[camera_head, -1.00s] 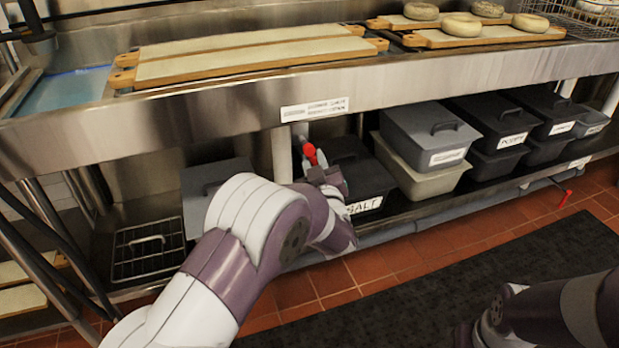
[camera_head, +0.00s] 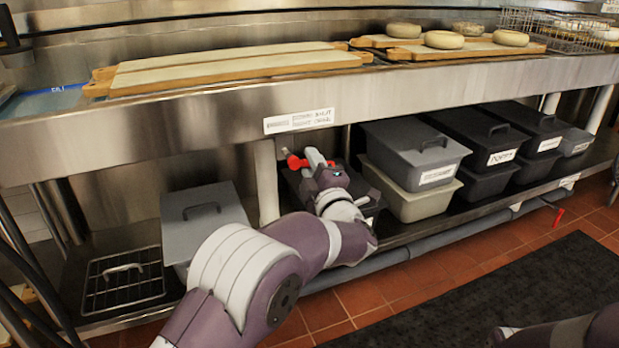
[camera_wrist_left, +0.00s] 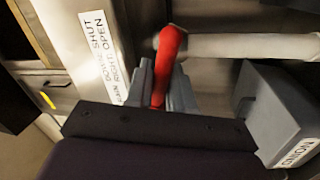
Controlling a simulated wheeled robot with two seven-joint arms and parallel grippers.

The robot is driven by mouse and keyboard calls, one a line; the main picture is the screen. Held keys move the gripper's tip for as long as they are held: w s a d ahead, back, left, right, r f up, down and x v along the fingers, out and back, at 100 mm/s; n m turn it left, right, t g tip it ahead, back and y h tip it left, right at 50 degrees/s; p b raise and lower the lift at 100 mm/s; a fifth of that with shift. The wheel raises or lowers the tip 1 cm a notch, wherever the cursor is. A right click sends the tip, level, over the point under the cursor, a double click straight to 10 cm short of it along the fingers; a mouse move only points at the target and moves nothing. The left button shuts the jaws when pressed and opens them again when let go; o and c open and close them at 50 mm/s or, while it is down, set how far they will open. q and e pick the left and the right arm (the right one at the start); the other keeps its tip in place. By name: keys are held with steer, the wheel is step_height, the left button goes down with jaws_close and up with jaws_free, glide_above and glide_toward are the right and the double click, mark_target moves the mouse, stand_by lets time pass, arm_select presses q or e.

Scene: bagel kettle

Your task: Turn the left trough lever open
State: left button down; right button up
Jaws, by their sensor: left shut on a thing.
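The red trough lever (camera_head: 294,162) is under the front edge of the steel trough, just below the white label (camera_head: 298,120). In the left wrist view the red lever (camera_wrist_left: 169,62) sits between the fingers of my left gripper (camera_wrist_left: 162,88), which is shut on it. The lever joins a pale pipe (camera_wrist_left: 250,46) that runs to the right. In the head view my left gripper (camera_head: 308,164) reaches under the trough beside the lever, and its fingers are partly hidden. My right gripper is out of view; only part of that arm shows at the lower right.
Grey and black lidded bins (camera_head: 415,150) stand on the lower shelf to the right. A grey bin (camera_head: 203,212) and a wire rack (camera_head: 122,282) are to the left. Boards with bagels (camera_head: 444,40) lie on top. A white leg (camera_head: 265,180) stands beside the lever.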

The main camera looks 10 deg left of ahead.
arm_select(q)
steer(key=shift+d+r+n+g+y+b, duration=0.2)
steer(key=shift+n+b, duration=0.35)
steer(key=shift+n, duration=0.45)
steer(key=shift+a+r+n+g+y+b, duration=0.1)
steer(key=shift+r+n+y+b, duration=0.3)
steer(key=shift+n, duration=0.6)
steer(key=c, duration=1.1)
jaws_free()
steer(key=shift+c, duration=0.2)
steer(key=shift+s+d, duration=0.15)
steer(key=p+v, duration=0.4)
steer(key=v, duration=0.8)
